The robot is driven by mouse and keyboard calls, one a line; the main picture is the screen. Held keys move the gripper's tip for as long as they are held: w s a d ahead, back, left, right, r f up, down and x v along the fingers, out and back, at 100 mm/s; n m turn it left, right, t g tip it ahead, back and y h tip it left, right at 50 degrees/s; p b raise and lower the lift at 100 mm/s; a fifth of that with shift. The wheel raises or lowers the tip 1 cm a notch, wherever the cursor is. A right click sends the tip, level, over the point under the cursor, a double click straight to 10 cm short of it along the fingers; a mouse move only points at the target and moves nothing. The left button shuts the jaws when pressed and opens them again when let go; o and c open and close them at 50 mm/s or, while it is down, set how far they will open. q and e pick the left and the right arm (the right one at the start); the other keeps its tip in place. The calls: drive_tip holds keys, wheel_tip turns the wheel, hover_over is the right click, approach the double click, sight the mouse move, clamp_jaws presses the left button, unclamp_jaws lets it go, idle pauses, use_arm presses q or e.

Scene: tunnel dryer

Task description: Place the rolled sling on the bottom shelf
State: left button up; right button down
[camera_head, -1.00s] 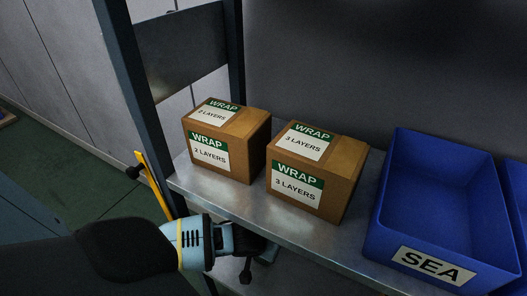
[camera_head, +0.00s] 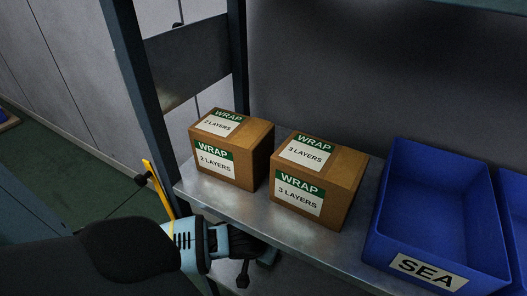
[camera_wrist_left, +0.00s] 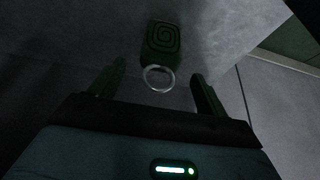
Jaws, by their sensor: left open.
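The rolled sling (camera_wrist_left: 163,40) shows in the left wrist view as a dark green roll with a spiral end, against a grey surface. A pale metal ring (camera_wrist_left: 158,78) is at its near end. My left gripper (camera_wrist_left: 158,82) is open, with one finger on each side of the ring in the picture. The roll lies beyond the fingertips, and I see no grip on it. In the head view my left gripper (camera_head: 256,262) is at and below the shelf's front edge, partly hidden. The sling and the bottom shelf cannot be made out there. My right gripper is not in view.
On the metal shelf (camera_head: 290,247) stand a 2 LAYERS wrap box (camera_head: 253,150), a 3 LAYERS wrap box (camera_head: 340,187) and a blue SEA bin (camera_head: 440,205). A dark rack post (camera_head: 146,95) rises at left, with a yellow bar (camera_head: 158,188) beside it.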

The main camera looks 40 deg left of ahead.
use_arm(q)
drive_tip(key=shift+p+v, duration=0.3)
drive_tip(key=shift+v, duration=0.85)
